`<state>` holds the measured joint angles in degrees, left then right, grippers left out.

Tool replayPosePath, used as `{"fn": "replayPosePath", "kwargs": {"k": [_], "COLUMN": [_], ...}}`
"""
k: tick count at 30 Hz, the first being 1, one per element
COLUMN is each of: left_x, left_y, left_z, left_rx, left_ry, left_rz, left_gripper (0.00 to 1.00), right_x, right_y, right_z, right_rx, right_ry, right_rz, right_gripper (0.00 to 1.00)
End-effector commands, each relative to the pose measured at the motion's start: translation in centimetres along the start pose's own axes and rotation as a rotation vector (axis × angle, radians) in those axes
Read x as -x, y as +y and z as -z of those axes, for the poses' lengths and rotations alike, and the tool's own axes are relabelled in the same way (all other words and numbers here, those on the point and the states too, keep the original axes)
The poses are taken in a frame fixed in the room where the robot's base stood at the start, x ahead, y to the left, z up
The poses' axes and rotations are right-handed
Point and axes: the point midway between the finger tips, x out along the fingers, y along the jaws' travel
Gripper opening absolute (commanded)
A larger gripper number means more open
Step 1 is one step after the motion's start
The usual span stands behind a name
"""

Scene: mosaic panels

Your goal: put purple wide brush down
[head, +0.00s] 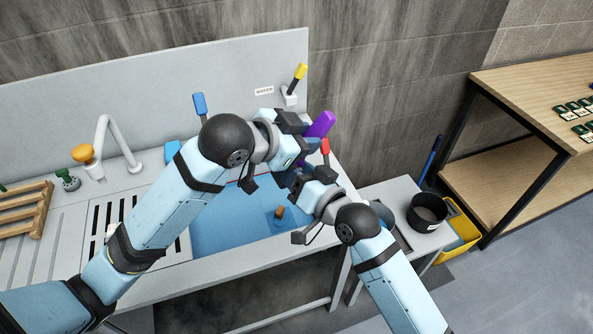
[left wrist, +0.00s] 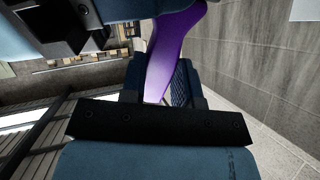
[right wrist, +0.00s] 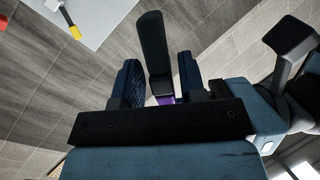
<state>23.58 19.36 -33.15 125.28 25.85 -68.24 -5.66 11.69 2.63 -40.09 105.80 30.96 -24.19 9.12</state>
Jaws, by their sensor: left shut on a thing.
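The purple wide brush (head: 320,124) is held at the back right of the basin. My left gripper (head: 305,138) is shut on its purple part, which also shows between the fingers in the left wrist view (left wrist: 172,45). My right gripper (head: 309,180) is just in front of and below the left one. In the right wrist view its fingers (right wrist: 157,88) stand apart, with gaps on both sides of a dark block and a bit of purple between them. I cannot tell whether that block is the brush's head. The brush's lower part is hidden in the head view.
A blue basin area (head: 225,225) lies under my arms. A red-tipped thing (head: 325,147) stands close to my grippers. A yellow-handled lever (head: 300,72) is at the back panel. A black pot (head: 427,212) stands on the right side table, beside a yellow bin (head: 463,228).

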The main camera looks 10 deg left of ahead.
Motion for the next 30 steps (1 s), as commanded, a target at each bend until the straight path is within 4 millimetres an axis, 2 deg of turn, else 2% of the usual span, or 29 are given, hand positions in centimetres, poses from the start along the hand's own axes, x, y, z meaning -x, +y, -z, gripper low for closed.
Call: {"fn": "replayPosePath", "kwargs": {"k": [1, 4, 6, 7, 10, 11, 19, 22, 26, 30], "left_x": [0.0, 0.0, 0.0, 0.0, 0.0, 0.0, 0.1, 0.8, 2.9, 6.1], "left_y": [0.0, 0.0, 0.0, 0.0, 0.0, 0.0, 0.0, -0.1, -0.1, -0.1], "left_z": [0.0, 0.0, 0.0, 0.0, 0.0, 0.0, 0.0, 0.0, 0.0, 0.0], "left_rx": [0.0, 0.0, 0.0, 0.0, 0.0, 0.0, 0.0, 0.0, -0.003, -0.003], "left_ry": [0.0, 0.0, 0.0, 0.0, 0.0, 0.0, 0.0, 0.0, 0.0, 0.001], "left_rz": [0.0, 0.0, 0.0, 0.0, 0.0, 0.0, 0.0, 0.001, 0.002, 0.003], "left_gripper": [0.05, 0.05, 0.05, 0.33, 0.56, 0.59, 0.59, 0.59, 0.59, 0.59], "right_x": [0.0, 0.0, 0.0, 0.0, 0.0, 0.0, 0.0, 0.0, 0.0, 0.0], "right_y": [0.0, 0.0, 0.0, 0.0, 0.0, 0.0, 0.0, 0.0, 0.0, 0.0], "right_z": [0.0, 0.0, 0.0, 0.0, 0.0, 0.0, 0.0, 0.0, 0.0, 0.0], "right_rx": [0.0, 0.0, 0.0, 0.0, 0.0, 0.0, 0.0, 0.0, 0.0, 0.0], "right_ry": [0.0, 0.0, 0.0, 0.0, 0.0, 0.0, 0.0, 0.0, 0.0, 0.0], "right_rz": [0.0, 0.0, -0.001, -0.001, -0.001, -0.001, 0.0, 0.0, 0.0, 0.0], "right_gripper": [0.26, 0.03, 0.0, 0.0, 0.0, 0.0, 0.0, 0.0, 0.0, 0.0]}}
